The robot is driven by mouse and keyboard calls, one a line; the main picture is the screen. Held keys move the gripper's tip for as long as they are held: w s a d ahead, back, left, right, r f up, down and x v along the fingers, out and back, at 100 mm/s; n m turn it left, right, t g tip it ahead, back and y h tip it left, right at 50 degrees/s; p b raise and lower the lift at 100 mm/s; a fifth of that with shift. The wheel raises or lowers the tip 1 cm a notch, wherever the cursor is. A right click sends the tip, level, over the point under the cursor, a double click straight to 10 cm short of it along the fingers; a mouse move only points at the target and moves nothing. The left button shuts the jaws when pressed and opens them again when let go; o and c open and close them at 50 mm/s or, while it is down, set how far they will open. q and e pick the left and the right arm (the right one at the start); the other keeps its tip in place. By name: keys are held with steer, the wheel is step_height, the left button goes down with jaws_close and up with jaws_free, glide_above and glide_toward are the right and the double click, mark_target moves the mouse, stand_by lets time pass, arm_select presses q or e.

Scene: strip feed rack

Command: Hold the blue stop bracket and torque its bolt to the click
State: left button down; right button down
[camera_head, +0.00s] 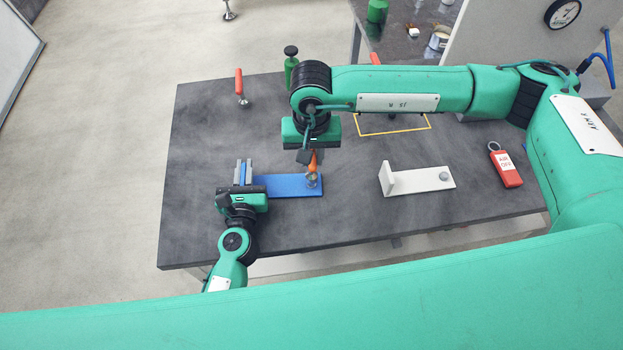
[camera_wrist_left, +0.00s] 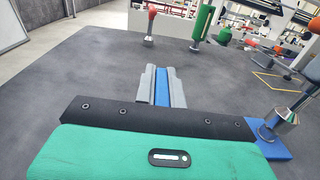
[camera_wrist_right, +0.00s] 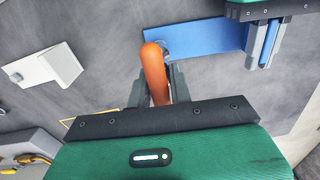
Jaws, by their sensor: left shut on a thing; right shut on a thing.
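The blue stop bracket (camera_head: 288,186) lies on the dark table, its long base running to the right from its upright end. My left gripper (camera_head: 243,172) is shut on the bracket's upright end; the blue plate (camera_wrist_left: 162,86) shows between its grey fingers in the left wrist view. My right gripper (camera_head: 309,158) is above the bracket's right end, shut on an orange-handled tool (camera_wrist_right: 153,72). The tool stands over the bolt position at that end, its metal head (camera_head: 312,180) at the bracket. The bolt itself is hidden under the tool.
A white bracket (camera_head: 425,180) stands to the right, with a red tag (camera_head: 506,168) beyond it. A yellow outline (camera_head: 400,130) marks the table. The front left is clear.

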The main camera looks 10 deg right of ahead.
steer(key=shift+f, duration=0.9)
steer(key=shift+m, duration=4.7)
steer(key=shift+w+m, duration=0.1)
steer(key=shift+m, duration=5.9)
steer(key=shift+n, duration=1)
